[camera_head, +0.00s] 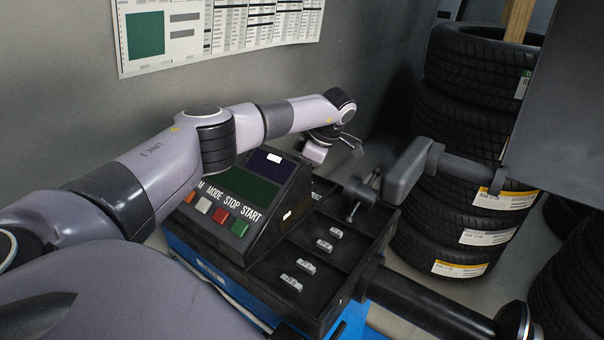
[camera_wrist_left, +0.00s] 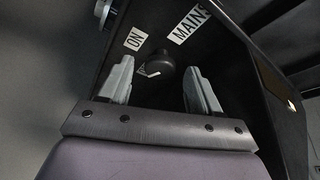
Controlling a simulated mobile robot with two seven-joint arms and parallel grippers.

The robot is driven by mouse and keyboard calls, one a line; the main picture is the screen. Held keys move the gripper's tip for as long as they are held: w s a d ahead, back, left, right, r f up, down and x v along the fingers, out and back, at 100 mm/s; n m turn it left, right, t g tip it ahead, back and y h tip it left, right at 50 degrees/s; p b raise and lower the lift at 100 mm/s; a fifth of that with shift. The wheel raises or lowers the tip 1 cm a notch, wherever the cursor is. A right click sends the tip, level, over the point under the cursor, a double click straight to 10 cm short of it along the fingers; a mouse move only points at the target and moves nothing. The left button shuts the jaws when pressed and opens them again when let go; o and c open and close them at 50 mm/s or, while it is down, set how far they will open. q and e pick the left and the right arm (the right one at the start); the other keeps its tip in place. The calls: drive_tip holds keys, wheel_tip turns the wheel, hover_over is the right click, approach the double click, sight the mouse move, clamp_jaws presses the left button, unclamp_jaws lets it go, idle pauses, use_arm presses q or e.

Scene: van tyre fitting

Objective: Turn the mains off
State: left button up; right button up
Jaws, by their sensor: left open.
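The mains switch is a round black knob (camera_wrist_left: 160,63) on a dark panel in the left wrist view. A white "ON" label (camera_wrist_left: 136,39) is above left of it and a "MAINS" label (camera_wrist_left: 191,24) above right. A small white mark at the knob's lower left is partly hidden. My left gripper (camera_wrist_left: 160,66) is open, its two grey fingers either side of the knob in this view; I cannot tell whether they touch it. In the head view my left gripper (camera_head: 334,147) is behind the console (camera_head: 245,195), which hides the knob. My right gripper is not in view.
The console has a row of buttons, including a red one (camera_head: 221,215) and a green one (camera_head: 239,228). Beside it, a black tray (camera_head: 325,285) holds small grey weights (camera_head: 305,266). A tyre stack (camera_head: 465,130) stands right. A wall chart (camera_head: 250,25) hangs behind.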

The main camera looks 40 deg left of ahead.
use_arm(q)
drive_tip(key=shift+f, duration=0.15)
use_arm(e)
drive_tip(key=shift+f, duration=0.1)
use_arm(q)
drive_tip(key=c, duration=1)
drive_tip(key=shift+w+n+g+h+b, duration=0.1)
drive_tip(key=shift+n+g+h+b, duration=0.2)
drive_tip(key=shift+n, duration=0.7)
drive_tip(key=shift+c, duration=0.2)
drive_tip(key=shift+a+f+n+b, duration=0.1)
drive_tip(key=shift+n+b, duration=0.8)
drive_tip(key=shift+n+g+h+b, duration=0.3)
drive_tip(key=shift+b, duration=0.05)
drive_tip(key=shift+r, duration=0.2)
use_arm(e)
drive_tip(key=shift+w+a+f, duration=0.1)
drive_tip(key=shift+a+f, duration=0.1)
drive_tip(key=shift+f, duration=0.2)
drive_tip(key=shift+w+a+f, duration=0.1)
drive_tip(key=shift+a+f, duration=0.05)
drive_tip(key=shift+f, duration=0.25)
use_arm(q)
drive_tip(key=o, duration=1)
drive_tip(key=shift+o, duration=0.2)
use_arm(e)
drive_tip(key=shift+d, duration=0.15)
